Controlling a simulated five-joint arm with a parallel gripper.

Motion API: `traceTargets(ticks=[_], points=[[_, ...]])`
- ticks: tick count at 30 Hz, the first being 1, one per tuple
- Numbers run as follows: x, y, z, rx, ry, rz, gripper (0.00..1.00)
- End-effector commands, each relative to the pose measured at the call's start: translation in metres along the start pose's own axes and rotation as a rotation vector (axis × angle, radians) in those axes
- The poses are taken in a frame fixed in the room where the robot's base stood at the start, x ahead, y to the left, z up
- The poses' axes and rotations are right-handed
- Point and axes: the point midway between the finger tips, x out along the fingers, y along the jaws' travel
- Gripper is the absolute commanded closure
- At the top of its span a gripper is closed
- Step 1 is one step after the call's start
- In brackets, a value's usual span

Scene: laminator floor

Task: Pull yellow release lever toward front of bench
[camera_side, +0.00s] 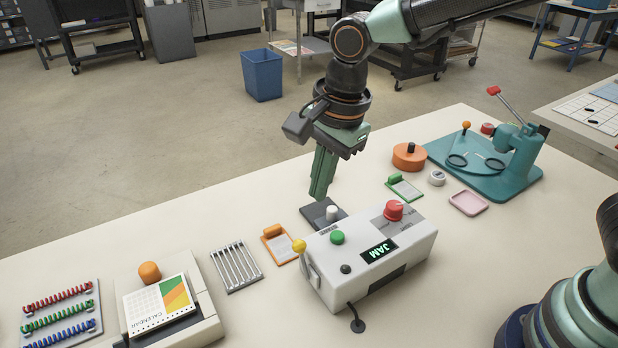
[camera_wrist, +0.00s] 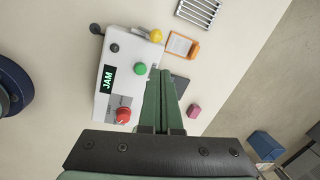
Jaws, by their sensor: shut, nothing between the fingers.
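The yellow release lever (camera_side: 299,246) is a yellow ball knob on the left end of a white control box (camera_side: 335,287). In the wrist view the yellow knob (camera_wrist: 156,36) shows at the top edge of the box. My gripper (camera_side: 319,195) is shut and empty, pointing down above the bench just behind the box. In the wrist view its green fingers (camera_wrist: 160,78) are together and point toward the box's edge, apart from the lever. The box carries a green button (camera_side: 337,237), a red knob (camera_side: 394,210) and a display reading JAM (camera_side: 378,252).
An orange-framed card (camera_side: 280,244) lies close to the lever, with a metal rack (camera_side: 236,266) left of it. A calendar (camera_side: 158,304) stands further left. A teal press (camera_side: 500,165) stands at the right. A black cable (camera_side: 356,320) leaves the box's front.

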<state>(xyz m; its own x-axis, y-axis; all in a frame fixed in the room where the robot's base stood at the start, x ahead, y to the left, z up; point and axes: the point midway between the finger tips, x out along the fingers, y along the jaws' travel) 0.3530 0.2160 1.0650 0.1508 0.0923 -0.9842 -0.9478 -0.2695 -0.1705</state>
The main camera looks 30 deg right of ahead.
Motion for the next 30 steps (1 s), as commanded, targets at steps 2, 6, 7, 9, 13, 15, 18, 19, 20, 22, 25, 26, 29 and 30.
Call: traceTargets(ticks=[2, 6, 7, 9, 13, 15, 18, 19, 20, 22, 25, 26, 29, 30], points=[[-0.013, -0.013, -0.005, 0.004, 0.003, -0.004, 1.0], [-0.031, -0.029, -0.012, 0.002, 0.007, -0.003, 1.0], [-0.034, -0.032, -0.014, 0.002, 0.008, -0.003, 1.0], [-0.039, -0.037, -0.016, 0.001, 0.01, -0.002, 1.0], [-0.046, -0.043, -0.018, 0.0, 0.011, -0.002, 1.0], [-0.048, -0.044, -0.019, 0.0, 0.012, -0.001, 1.0], [-0.048, -0.045, -0.019, 0.0, 0.012, 0.0, 1.0], [-0.049, -0.045, -0.019, 0.0, 0.012, 0.0, 1.0], [-0.049, -0.045, -0.019, 0.0, 0.012, 0.0, 1.0], [-0.048, -0.044, -0.019, 0.0, 0.012, 0.0, 1.0], [-0.048, -0.044, -0.019, 0.0, 0.012, -0.001, 1.0], [-0.049, -0.044, -0.019, -0.002, 0.012, -0.001, 1.0], [-0.053, -0.042, -0.027, -0.033, 0.013, -0.012, 1.0], [-0.056, -0.039, -0.033, -0.061, 0.014, -0.02, 1.0]])
